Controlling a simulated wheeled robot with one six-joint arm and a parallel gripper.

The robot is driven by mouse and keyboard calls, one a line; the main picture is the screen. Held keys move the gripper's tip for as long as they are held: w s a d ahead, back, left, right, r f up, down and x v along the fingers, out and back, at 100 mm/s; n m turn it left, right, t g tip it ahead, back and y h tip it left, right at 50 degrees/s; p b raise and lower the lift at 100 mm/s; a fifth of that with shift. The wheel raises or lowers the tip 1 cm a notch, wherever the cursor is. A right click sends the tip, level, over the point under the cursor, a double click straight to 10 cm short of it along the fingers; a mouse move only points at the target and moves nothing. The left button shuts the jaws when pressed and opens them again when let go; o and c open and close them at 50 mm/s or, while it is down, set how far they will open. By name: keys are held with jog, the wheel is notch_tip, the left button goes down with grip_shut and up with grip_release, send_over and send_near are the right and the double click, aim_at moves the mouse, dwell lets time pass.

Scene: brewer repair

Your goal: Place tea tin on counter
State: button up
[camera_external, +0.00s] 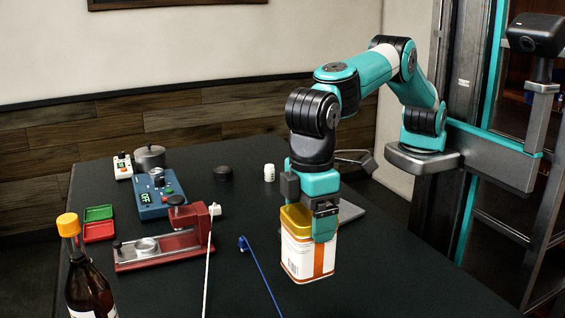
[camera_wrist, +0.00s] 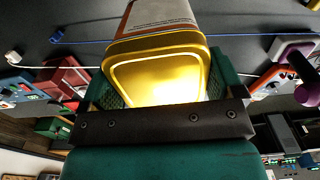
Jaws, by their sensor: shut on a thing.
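The tea tin (camera_external: 306,254) has a gold lid and a white and orange label. It stands upright at the right part of the dark counter (camera_external: 231,285) in the external view, and its base appears to be at or very near the counter top; I cannot tell if it touches. My gripper (camera_external: 313,214) points down and is shut on the upper part of the tin. In the wrist view the gold lid (camera_wrist: 157,72) sits between my two fingers, with the label beyond it.
A red device (camera_external: 165,242), a blue device (camera_external: 160,196) and a pot (camera_external: 149,158) stand on the left. A bottle (camera_external: 88,275) is at front left. A blue cable (camera_external: 260,270) and a white cable (camera_external: 208,265) lie left of the tin. A grey flat object (camera_external: 350,211) lies behind it.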

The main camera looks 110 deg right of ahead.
aim_at(307, 273)
notch_tip(307, 273, down, 13)
jog(key=p, duration=0.3)
jog(key=shift+r, duration=0.1)
jog(key=o, duration=0.6)
jog(key=shift+f, duration=0.2)
jog(key=shift+o, duration=1.1)
jog(key=shift+r, duration=0.6)
notch_tip(307, 273, up, 11)
jog(key=b, duration=0.4)
jog(key=shift+d+r, duration=0.1)
jog(key=shift+r, duration=0.1)
